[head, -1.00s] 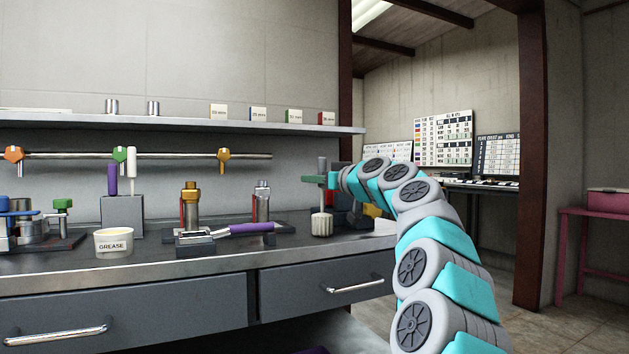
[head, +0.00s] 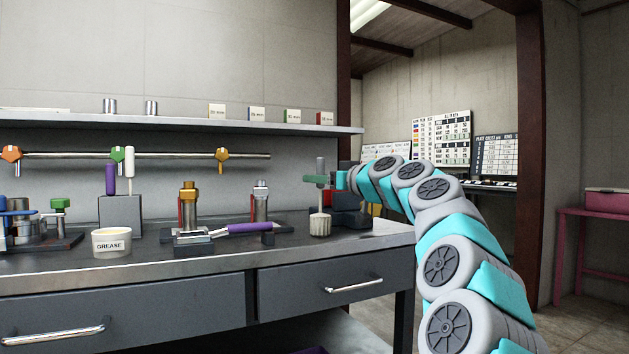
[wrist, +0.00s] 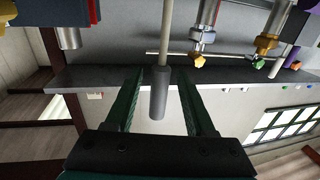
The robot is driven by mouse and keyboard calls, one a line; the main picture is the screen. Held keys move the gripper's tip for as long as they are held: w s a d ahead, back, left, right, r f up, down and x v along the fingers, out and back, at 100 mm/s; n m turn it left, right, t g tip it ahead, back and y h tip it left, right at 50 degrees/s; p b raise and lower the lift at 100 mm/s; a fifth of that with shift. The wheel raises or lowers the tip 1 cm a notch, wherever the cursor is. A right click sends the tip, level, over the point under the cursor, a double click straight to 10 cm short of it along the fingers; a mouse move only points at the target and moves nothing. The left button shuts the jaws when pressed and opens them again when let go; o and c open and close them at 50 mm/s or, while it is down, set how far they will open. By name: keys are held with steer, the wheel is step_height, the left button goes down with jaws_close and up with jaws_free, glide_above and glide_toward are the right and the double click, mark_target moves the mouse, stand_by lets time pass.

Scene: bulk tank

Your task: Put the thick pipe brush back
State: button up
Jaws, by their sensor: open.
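A brush with a grey handle, a pale stem and a thick whitish ribbed head (head: 320,226) stands upright, head down, on the bench near its right end. I take it to be the thick pipe brush. My gripper (head: 318,180) is at its handle, in front of the arm's last link. In the wrist view the grey handle (wrist: 158,95) lies between the two green fingers of my gripper (wrist: 160,76), with a gap on both sides. The gripper is open. A grey block (head: 121,216) further left holds a purple handle (head: 110,178) and a white handle (head: 129,170).
The bench (head: 300,254) also carries a grease tub (head: 112,243), a fixture with a purple-handled tool (head: 250,228), and metal fittings (head: 188,208). Dark blocks (head: 348,210) stand close behind the brush. A rail with coloured hooks (head: 180,155) and a shelf (head: 180,125) run behind.

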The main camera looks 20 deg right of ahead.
steer(key=v, duration=0.9)
steer(key=shift+w, duration=0.1)
steer(key=s+a+f+n+g+y, duration=0.1)
steer(key=s+a+f+g, duration=0.15)
steer(key=a+f, duration=0.45)
steer(key=s+a+f+n+g+y, duration=0.1)
steer(key=a+f+g+y, duration=0.15)
steer(key=a, duration=0.75)
steer(key=s+a+f+g+h, duration=0.1)
steer(key=s+a+f+g, duration=0.3)
steer(key=f, duration=0.4)
steer(key=s+a+f+g+h, duration=0.1)
steer(key=s+a+f, duration=0.4)
steer(key=a+f, duration=0.15)
steer(key=s+f+m+g+h, duration=0.25)
steer(key=s+f+g, duration=0.25)
steer(key=s+f, duration=1)
steer(key=s+d+f+m+g+h, duration=0.1)
steer(key=s+d+f+g, duration=0.1)
steer(key=s+f, duration=0.3)
steer(key=s+d+f+m+g+h, duration=0.1)
steer(key=s+d+f+g+h, duration=0.1)
steer(key=s+f, duration=0.4)
steer(key=s+d, duration=0.1)
steer(key=s, duration=0.3)
steer(key=shift+r, duration=0.15)
